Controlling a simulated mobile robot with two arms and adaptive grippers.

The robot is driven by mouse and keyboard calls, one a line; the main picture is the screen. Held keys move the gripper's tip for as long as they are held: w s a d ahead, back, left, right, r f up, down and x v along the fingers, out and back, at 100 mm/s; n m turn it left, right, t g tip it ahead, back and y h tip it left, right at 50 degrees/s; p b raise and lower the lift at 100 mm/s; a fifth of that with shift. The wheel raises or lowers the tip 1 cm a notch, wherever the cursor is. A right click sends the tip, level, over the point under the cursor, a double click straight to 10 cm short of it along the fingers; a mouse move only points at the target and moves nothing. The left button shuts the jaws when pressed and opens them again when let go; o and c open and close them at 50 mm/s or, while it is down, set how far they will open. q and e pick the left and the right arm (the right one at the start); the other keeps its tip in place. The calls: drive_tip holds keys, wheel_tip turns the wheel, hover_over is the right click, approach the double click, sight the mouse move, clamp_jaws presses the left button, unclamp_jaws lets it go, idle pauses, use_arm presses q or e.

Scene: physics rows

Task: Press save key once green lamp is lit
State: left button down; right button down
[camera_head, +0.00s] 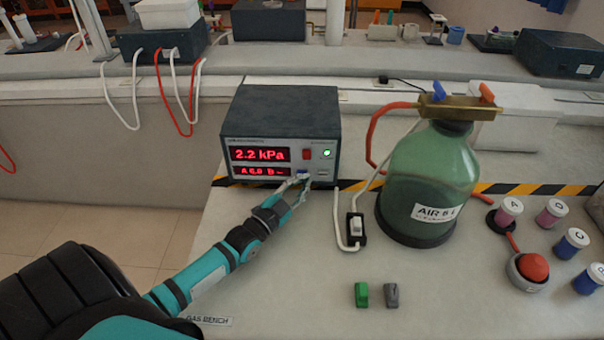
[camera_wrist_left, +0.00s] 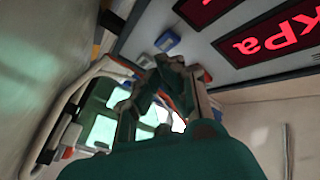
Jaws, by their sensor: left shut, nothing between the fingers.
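The meter box (camera_head: 282,125) stands on the bench and its red display reads 2.2 kPa, with a smaller red line below. The green lamp (camera_head: 327,153) on its front panel is lit. A blue key (camera_head: 302,174) and a pale key (camera_head: 323,174) sit low on the panel; I cannot read which is the save key. My left gripper (camera_head: 304,183) is shut and empty, its fingertips just below and in front of the blue key. In the left wrist view the blue key (camera_wrist_left: 167,41) shows just beyond the fingertips (camera_wrist_left: 172,68); I cannot tell if they touch.
A red switch (camera_head: 307,154) is beside the lamp. A green glass bottle (camera_head: 430,180) with a brass valve and hoses stands to the right. A white-corded rocker switch (camera_head: 355,229) and two small blocks (camera_head: 376,295) lie on the bench. Vials and a red bulb (camera_head: 533,267) are farther right.

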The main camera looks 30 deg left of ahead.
idle(0.4)
use_arm(q)
drive_tip(key=shift+w+a, duration=0.2)
drive_tip(key=shift+w, duration=0.15)
drive_tip(key=shift+w+a+r+b, duration=0.1)
drive_tip(key=shift+w+a+b, duration=0.25)
drive_tip(key=shift+w, duration=0.15)
idle(1.2)
drive_tip(key=shift+s+d+p, duration=0.3)
drive_tip(key=shift+s+p, duration=0.2)
drive_tip(key=shift+p, duration=0.05)
drive_tip(key=shift+s+d, duration=0.2)
drive_tip(key=shift+s, duration=0.15)
